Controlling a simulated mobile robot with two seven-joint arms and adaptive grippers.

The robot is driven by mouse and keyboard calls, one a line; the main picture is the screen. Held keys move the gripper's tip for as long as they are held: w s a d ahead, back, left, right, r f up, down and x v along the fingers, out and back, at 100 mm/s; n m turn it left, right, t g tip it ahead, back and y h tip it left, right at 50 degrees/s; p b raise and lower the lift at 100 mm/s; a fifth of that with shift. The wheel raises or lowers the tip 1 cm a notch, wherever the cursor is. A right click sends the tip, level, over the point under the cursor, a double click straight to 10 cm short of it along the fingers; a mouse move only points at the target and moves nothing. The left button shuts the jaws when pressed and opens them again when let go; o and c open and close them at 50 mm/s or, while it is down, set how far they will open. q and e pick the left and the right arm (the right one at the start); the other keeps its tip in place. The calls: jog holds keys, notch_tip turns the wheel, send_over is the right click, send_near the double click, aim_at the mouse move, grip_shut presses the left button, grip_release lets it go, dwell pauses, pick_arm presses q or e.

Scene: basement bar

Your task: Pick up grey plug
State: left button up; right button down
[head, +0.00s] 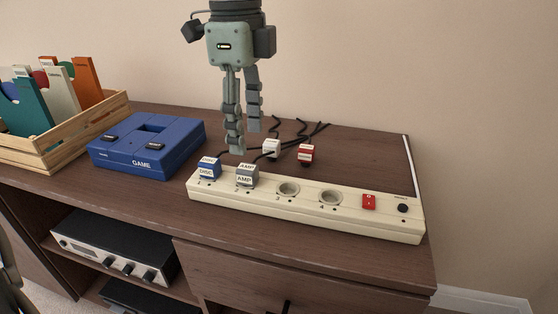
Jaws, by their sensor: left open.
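The grey plug (247,176), labelled AMP, sits upright in the second socket of the cream power strip (300,213). A blue plug (208,168) labelled DISC is in the first socket, close beside it. My left gripper (245,139) hangs fingers down above and behind the grey plug in the picture, open and empty. Its fingertips look apart from the plug; their exact height above the table is hard to tell. My right gripper is not in view.
A white plug (271,148) and a red plug (305,153) lie behind the strip with dark cords. Sockets 3 and 4 are empty, beside a red switch (368,202). A blue game console (148,145) and a wooden crate (62,150) stand at left, before the wall.

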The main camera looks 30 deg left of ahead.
aim_at(247, 167)
pick_arm(q)
jog(key=f, duration=0.3)
jog(key=shift+s+a+f, duration=0.15)
jog(key=shift+s, duration=0.05)
jog(key=f, duration=0.3)
jog(key=f+p, duration=0.1)
jog(key=shift+w+a+f, duration=0.1)
jog(key=shift+w+f, duration=0.05)
jog(key=shift+w, duration=0.1)
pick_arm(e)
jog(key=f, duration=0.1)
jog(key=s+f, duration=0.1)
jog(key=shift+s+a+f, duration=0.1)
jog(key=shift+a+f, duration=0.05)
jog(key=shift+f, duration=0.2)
pick_arm(q)
grip_shut()
